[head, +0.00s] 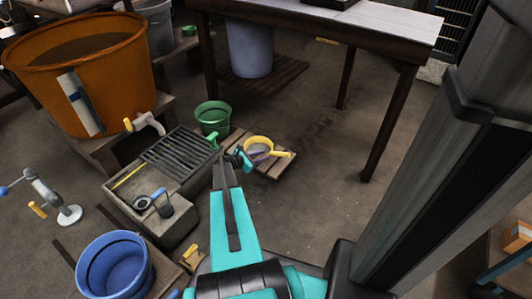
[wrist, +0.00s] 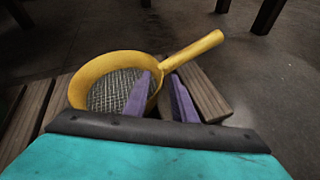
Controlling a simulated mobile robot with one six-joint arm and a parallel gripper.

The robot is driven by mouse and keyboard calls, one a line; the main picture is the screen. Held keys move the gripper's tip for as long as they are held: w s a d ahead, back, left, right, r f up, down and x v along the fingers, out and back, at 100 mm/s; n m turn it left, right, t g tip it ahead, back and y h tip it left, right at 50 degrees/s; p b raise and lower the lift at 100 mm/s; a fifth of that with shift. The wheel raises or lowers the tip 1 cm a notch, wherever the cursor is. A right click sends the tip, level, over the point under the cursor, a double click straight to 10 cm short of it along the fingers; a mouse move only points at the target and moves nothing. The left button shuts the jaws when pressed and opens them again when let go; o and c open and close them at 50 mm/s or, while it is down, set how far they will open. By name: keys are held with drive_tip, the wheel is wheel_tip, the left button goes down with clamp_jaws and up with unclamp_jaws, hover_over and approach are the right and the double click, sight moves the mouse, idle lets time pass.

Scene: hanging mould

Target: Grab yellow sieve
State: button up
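The yellow sieve (head: 258,139) lies on a low wooden slatted pallet near the middle of the head view. It has a round yellow rim, a grey mesh and a straight handle pointing right. In the wrist view the sieve (wrist: 92,68) fills the centre left, its handle rising to the upper right. My gripper (wrist: 163,82) has two purple fingers, spread apart. The left finger overlaps the mesh and the right finger is outside the rim, so the near right rim appears between them. I cannot tell whether either finger touches it. My gripper (head: 260,157) is at the sieve's near side in the head view.
The wooden pallet (head: 275,169) is low on the floor. A green bucket (head: 213,117) and a stone trough with a grate (head: 178,153) stand left of it. An orange tub (head: 85,75) and a blue bucket (head: 115,265) are further left. A table (head: 385,28) stands behind. Floor to the right is clear.

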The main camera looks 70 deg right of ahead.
idle(0.3)
clamp_jaws()
drive_tip(key=shift+r, duration=0.1)
wheel_tip(320, 180, up, 18)
drive_tip(key=p, duration=0.7)
idle(0.6)
